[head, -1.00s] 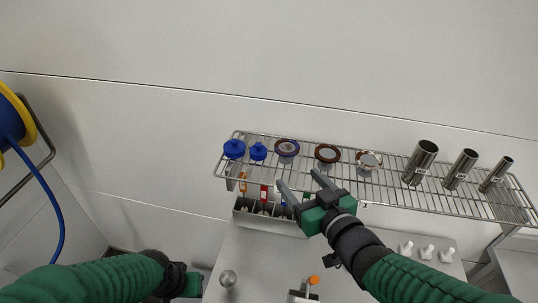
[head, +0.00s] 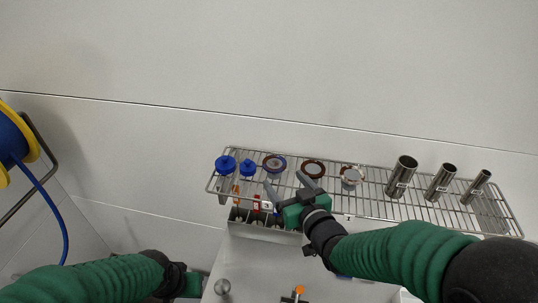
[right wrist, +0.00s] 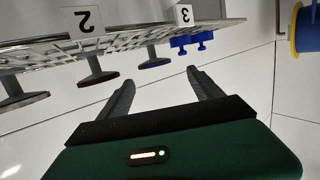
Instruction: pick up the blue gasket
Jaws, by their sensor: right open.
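The blue gasket (head: 274,162), a ring with a blue rim, is on the wire shelf between the blue knobbed parts and a brown ring. In the right wrist view, which shows the shelf upside down, it appears as a blue-edged disc (right wrist: 154,62) just beyond the fingers. My right gripper (head: 285,181) is open and empty at the shelf's front edge, just short of the gasket and not touching it. Its two fingers also show in the right wrist view (right wrist: 160,78). My left gripper (head: 192,284) is low at the left; its fingers cannot be made out.
The wire shelf (head: 370,206) also holds two blue knobbed parts (head: 225,164), a brown ring (head: 313,168), a pale ring (head: 351,175) and three metal tubes (head: 402,175). A divided bin (head: 265,233) sits below. A blue hose reel (head: 15,140) stands far left.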

